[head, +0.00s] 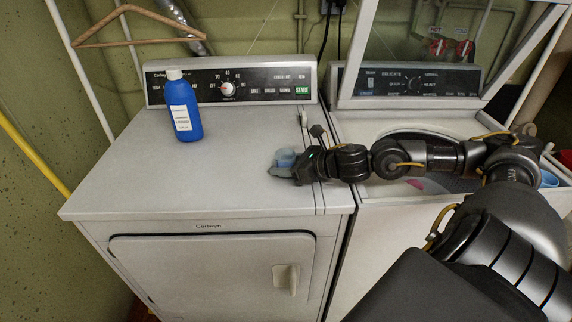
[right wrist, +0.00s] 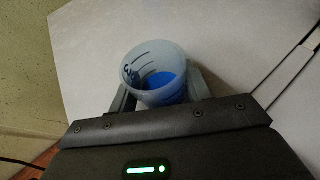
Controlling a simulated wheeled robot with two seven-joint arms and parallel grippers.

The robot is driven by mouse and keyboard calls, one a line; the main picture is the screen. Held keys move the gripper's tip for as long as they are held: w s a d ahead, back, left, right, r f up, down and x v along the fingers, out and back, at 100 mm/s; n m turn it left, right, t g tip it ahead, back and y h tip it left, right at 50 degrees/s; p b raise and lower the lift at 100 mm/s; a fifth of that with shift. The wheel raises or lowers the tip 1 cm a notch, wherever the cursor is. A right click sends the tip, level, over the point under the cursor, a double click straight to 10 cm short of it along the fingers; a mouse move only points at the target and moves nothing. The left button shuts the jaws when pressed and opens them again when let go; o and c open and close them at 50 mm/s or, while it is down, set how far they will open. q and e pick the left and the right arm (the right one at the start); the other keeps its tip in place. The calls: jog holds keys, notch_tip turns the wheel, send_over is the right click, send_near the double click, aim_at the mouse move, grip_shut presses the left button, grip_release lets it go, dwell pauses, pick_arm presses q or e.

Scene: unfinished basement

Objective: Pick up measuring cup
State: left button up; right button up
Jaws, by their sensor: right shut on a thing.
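The measuring cup (head: 286,159) is a small, translucent pale blue cup at the right part of the dryer top in the head view. In the right wrist view the measuring cup (right wrist: 155,72) is seen from above, with marks on its wall and blue inside. My right gripper (head: 284,168) comes in from the right and is shut on the cup, with one finger on each side of it in the right wrist view (right wrist: 158,98). I cannot tell whether the cup's base touches the dryer top. My left gripper is not in view.
A blue bottle with a white cap (head: 182,108) stands at the back left of the white dryer (head: 140,190). An open washer (head: 365,130) is to the right, under my right arm. A wooden hanger (head: 135,42) hangs above. The dryer top's left and front are clear.

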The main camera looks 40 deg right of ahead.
jog(key=shift+w+r, duration=0.1)
jog(key=shift+r, duration=0.45)
pick_arm(q)
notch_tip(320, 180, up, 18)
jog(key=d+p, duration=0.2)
jog(key=p, duration=1.6)
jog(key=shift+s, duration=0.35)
pick_arm(e)
jog(key=s+a+r, duration=0.8)
jog(key=s+r, duration=0.3)
jog(key=shift+s+a+r, duration=0.2)
jog(key=shift+a+r, duration=0.05)
jog(key=shift+r, duration=0.15)
